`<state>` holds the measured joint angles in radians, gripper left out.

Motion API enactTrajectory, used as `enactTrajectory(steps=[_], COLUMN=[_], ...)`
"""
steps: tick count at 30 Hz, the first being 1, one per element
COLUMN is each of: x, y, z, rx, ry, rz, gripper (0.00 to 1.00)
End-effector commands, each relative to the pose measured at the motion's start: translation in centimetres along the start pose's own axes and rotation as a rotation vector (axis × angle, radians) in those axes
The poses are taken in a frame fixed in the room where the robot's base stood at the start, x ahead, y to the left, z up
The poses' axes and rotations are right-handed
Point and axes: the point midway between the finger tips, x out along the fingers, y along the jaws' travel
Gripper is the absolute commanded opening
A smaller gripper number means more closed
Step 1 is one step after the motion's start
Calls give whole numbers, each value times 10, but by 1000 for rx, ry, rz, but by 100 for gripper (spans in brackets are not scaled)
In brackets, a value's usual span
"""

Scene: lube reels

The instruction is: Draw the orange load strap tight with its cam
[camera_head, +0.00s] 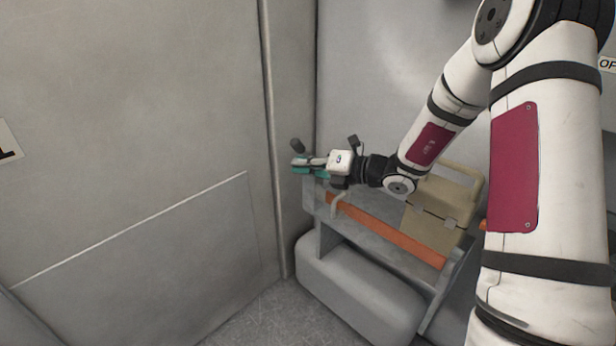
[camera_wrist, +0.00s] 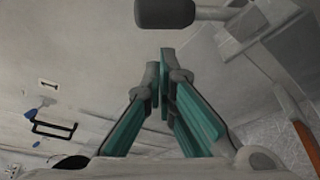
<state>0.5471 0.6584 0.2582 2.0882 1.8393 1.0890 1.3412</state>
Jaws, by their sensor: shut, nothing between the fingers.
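The orange load strap (camera_head: 390,233) runs along the front of the grey shelf in the head view. A piece of it also shows at the right edge of the wrist view (camera_wrist: 306,143). A dark, rounded grip (camera_head: 297,145) is just past my gripper; the wrist view shows this grip (camera_wrist: 165,12) on a grey rod, ahead of my fingertips and apart from them. I cannot tell whether it belongs to the cam. A pale curved piece (camera_head: 338,207) stands at the strap's left end. My gripper (camera_head: 296,166), with teal fingers, is shut and empty above the shelf's left end (camera_wrist: 161,60).
A tan case (camera_head: 437,215) with a handle sits on the grey shelf (camera_head: 372,212) behind the strap. A rounded grey box (camera_head: 355,290) is below. A grey wall panel (camera_head: 140,150) stands close on the left. Some floor (camera_head: 260,318) is free in front.

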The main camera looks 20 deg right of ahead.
Motion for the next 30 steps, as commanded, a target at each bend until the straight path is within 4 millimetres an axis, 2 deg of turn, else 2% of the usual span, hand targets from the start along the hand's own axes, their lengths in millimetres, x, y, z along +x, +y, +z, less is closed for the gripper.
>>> enactTrajectory(steps=[6,30], x=[2,0], y=[0,3], z=[10,15], rx=[-1,69], ry=[1,0], rz=[0,24], gripper=[0,0])
